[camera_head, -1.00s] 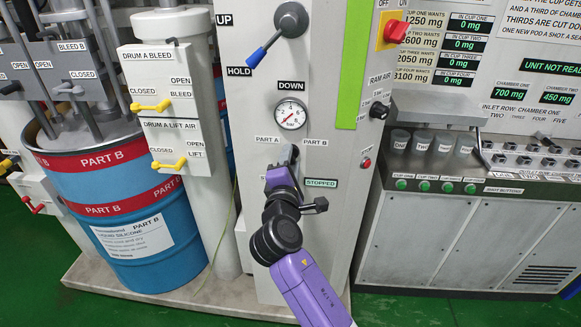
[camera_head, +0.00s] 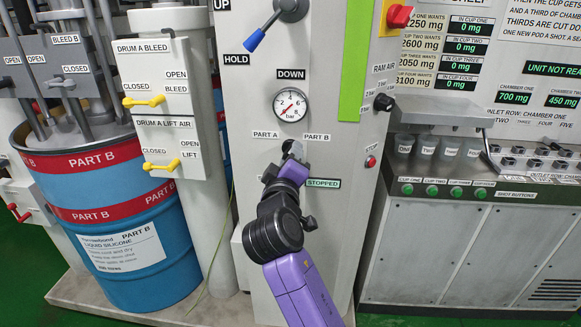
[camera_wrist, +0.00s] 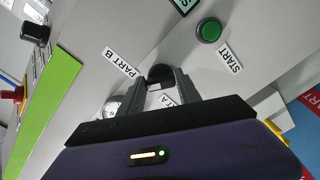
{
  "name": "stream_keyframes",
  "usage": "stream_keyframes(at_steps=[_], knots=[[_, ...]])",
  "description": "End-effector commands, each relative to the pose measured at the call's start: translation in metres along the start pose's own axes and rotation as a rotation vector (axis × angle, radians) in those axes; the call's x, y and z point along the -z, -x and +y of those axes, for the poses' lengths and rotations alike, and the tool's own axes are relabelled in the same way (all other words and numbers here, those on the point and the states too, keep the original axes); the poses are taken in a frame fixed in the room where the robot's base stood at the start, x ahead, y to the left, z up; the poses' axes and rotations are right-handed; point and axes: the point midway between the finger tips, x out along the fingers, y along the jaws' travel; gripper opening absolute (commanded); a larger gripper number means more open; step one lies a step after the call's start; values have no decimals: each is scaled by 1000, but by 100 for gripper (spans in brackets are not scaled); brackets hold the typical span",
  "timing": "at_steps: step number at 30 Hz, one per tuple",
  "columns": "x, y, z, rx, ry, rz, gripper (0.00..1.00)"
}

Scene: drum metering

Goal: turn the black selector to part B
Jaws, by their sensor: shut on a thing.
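The black selector (camera_wrist: 160,74) shows in the wrist view as a rounded dark knob between my fingertips. My gripper (camera_wrist: 160,82) is shut on it, one finger on each side. In the head view my gripper (camera_head: 293,150) is at the panel between the PART A label (camera_head: 265,134) and the PART B label (camera_head: 317,137), and covers most of the selector. In the wrist view the PART B label (camera_wrist: 121,65) is clear, while the PART A label (camera_wrist: 166,100) is partly hidden by the gripper. I cannot tell exactly where the selector points.
A pressure gauge (camera_head: 290,105) is just above my gripper. The STOPPED sign (camera_head: 323,183) is to its right. A red button (camera_head: 370,162) and black RAM AIR knob (camera_head: 383,102) are farther right. In the wrist view the green START button (camera_wrist: 208,30) is near the fingers.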

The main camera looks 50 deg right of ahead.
Motion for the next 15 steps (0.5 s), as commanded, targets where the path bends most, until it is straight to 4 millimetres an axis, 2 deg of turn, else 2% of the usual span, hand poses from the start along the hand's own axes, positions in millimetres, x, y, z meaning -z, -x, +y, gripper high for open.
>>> stream_keyframes(at_steps=[6,15], knots=[[-2,0,-4,3,-130,-2,0],[-2,0,-4,3,-218,-4,0]])
